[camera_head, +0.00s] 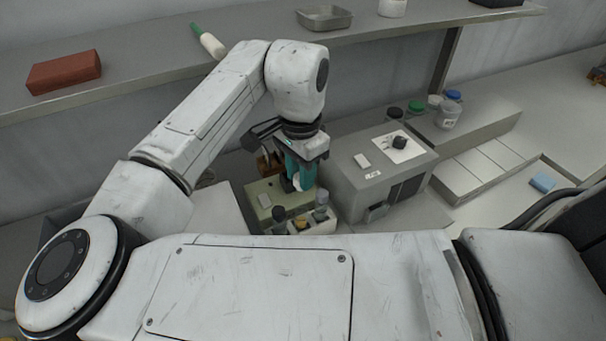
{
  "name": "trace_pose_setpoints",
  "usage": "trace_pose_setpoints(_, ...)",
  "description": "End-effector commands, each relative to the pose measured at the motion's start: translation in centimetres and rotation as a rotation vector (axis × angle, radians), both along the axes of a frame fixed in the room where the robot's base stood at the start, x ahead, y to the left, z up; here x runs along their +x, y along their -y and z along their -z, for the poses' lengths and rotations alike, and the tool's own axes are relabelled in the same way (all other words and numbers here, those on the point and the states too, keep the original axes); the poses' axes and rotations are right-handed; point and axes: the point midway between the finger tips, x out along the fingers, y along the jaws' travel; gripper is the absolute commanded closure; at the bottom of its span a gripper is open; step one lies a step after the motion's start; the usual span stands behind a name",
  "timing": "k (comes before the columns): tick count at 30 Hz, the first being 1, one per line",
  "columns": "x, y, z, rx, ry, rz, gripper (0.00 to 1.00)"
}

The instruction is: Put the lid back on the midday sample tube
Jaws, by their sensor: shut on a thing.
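My gripper (298,180), with teal fingers, points down over the bench near the middle of the head view. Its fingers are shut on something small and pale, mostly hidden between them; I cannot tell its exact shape. Just below and in front of it stands a small pale rack (322,229) with several tubes. One tube has a dark top (279,214), one shows a yellow-orange top (300,223), and one at the right has a grey-blue top (321,198). I cannot read which is the midday tube. The rack's lower part is hidden behind my arm.
A grey box-shaped machine (345,180) stands close to the right of my gripper. A greenish flat device (262,196) lies at its left. Lidded jars (449,113) stand farther right. A shelf (150,65) with a red brick-like block (64,72) runs behind.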

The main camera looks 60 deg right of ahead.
Motion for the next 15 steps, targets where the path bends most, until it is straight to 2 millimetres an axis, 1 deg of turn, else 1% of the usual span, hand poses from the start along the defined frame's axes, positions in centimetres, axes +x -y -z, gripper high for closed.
trace_pose_setpoints(1, 0.0, 0.0, 0.6, 0.000, 0.000, 0.000, 1.00)
trace_pose_setpoints(15, 0.0, 0.0, 4.6, 0.000, -0.001, -0.002, 1.00)
